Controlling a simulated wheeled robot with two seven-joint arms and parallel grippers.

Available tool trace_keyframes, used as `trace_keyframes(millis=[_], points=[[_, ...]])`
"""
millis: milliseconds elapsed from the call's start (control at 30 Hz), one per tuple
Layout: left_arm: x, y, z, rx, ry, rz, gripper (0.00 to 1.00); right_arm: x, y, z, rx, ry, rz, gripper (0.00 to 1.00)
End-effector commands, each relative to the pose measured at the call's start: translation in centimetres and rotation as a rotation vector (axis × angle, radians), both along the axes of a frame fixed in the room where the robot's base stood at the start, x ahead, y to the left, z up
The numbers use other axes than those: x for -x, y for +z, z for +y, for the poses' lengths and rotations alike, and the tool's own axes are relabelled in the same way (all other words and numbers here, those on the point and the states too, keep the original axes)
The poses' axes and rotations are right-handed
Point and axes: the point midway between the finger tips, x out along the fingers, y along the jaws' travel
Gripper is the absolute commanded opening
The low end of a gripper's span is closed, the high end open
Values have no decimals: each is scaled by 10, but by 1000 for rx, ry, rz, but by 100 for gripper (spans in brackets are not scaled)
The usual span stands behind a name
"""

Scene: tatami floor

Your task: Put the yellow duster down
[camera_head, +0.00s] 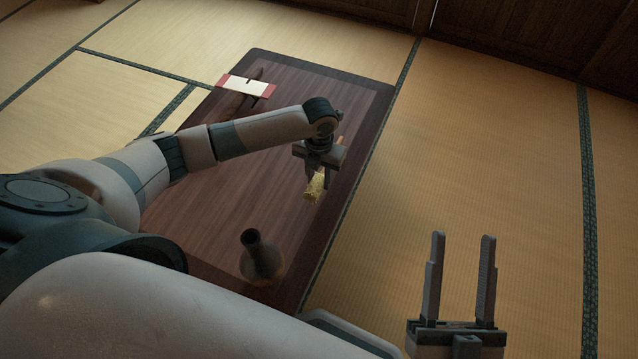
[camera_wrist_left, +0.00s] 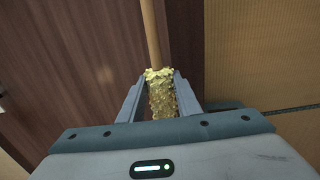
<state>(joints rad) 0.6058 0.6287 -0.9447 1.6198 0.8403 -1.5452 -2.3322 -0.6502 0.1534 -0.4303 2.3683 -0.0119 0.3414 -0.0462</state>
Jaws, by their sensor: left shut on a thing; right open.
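The yellow duster (camera_head: 315,188) has a fluffy yellow head and a light wooden handle. My left gripper (camera_head: 316,176) is shut on its yellow head, above the right part of the low dark wooden table (camera_head: 220,160). In the left wrist view the yellow head (camera_wrist_left: 161,95) sits between the two fingers of my left gripper (camera_wrist_left: 160,92), and the handle (camera_wrist_left: 153,35) points away from the wrist. I cannot tell whether the duster touches the table. My right gripper (camera_head: 459,240) is open and empty over the tatami at the lower right.
A dark, narrow-necked vase (camera_head: 261,258) stands at the table's near end. A white and red item (camera_head: 248,86) lies at its far left end, with a dark object by it. The table middle is bare. Tatami floor (camera_head: 490,150) lies clear to the right.

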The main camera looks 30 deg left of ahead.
Motion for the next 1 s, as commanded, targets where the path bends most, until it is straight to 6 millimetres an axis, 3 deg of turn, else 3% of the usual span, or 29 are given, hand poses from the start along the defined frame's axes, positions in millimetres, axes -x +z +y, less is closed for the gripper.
trace_keyframes(millis=[200,667,700,767,1000], points=[[1,-26,-1,0,1,1,2,5,17,-6,-36,-13,-114,50],[0,-31,0,-1,0,0,2,5,22,-8,-42,-16,-135,50],[0,-31,0,-1,0,0,33,5,23,-8,-42,-17,-136,50],[0,-31,0,-1,0,0,47,5,23,-8,-43,-16,-136,50],[0,-31,0,-1,0,0,49,5,23,-8,-43,-16,-136,50]])
